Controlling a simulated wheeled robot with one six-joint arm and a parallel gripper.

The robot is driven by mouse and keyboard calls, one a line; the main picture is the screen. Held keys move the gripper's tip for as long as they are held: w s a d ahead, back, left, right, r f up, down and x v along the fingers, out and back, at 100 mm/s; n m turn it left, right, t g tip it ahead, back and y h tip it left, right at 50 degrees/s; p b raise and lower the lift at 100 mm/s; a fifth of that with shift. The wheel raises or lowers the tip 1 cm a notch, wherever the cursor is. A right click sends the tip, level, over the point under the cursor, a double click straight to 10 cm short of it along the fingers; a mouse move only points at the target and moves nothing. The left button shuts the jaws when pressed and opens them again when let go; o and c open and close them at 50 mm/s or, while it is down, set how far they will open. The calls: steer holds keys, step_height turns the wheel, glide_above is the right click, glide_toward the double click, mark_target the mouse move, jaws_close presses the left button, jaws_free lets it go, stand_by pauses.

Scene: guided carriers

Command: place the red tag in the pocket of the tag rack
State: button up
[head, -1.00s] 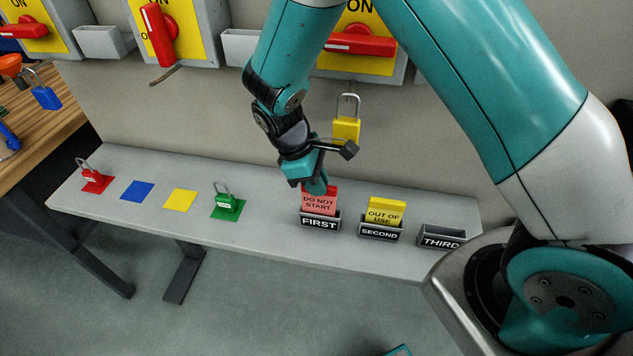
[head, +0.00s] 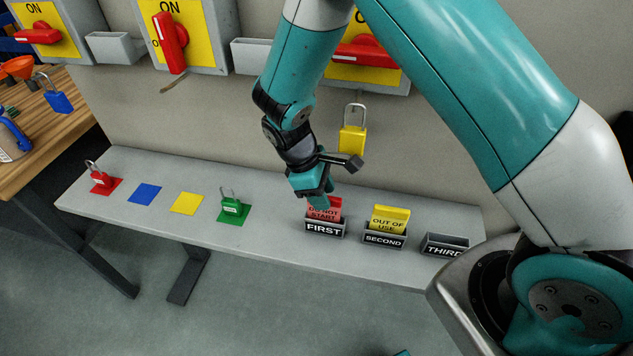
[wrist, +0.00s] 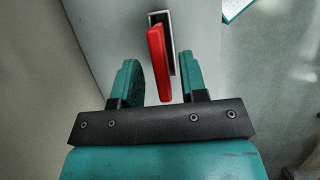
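The red tag (head: 331,212), marked DO NOT START, stands in the pocket labelled FIRST of the tag rack (head: 324,230). Its lower part is hidden by the pocket's front. My gripper (head: 319,194) is just above the tag, and a fingertip covers part of its upper edge in the head view. In the wrist view my gripper (wrist: 157,62) is open, with one finger on each side of the red tag (wrist: 158,62) and a gap on both sides. The tag's far end sits in the dark slot of the pocket (wrist: 168,18).
A yellow OUT OF USE tag (head: 389,219) stands in the SECOND pocket (head: 384,240); the THIRD pocket (head: 445,244) looks empty. A green padlock (head: 233,208) and red padlock (head: 100,177) stand on coloured squares at left. A yellow padlock (head: 352,138) hangs behind my gripper.

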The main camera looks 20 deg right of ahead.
steer(key=b+v, duration=0.3)
steer(key=v, duration=0.9)
steer(key=s+r+m+t+y, duration=0.1)
steer(key=s+r+y, duration=0.1)
steer(key=s+r, duration=0.2)
steer(key=s+r+m+y, duration=0.1)
steer(key=s+r+y, duration=0.2)
steer(key=s, duration=0.7)
steer(key=s+a+r+m+t+y, duration=0.1)
steer(key=s+r+y, duration=0.1)
steer(key=s+r, duration=0.3)
steer(key=shift+s+r+m+t+y, duration=0.2)
steer(key=shift+s+m+t+y, duration=0.15)
steer(key=shift+s, duration=0.8)
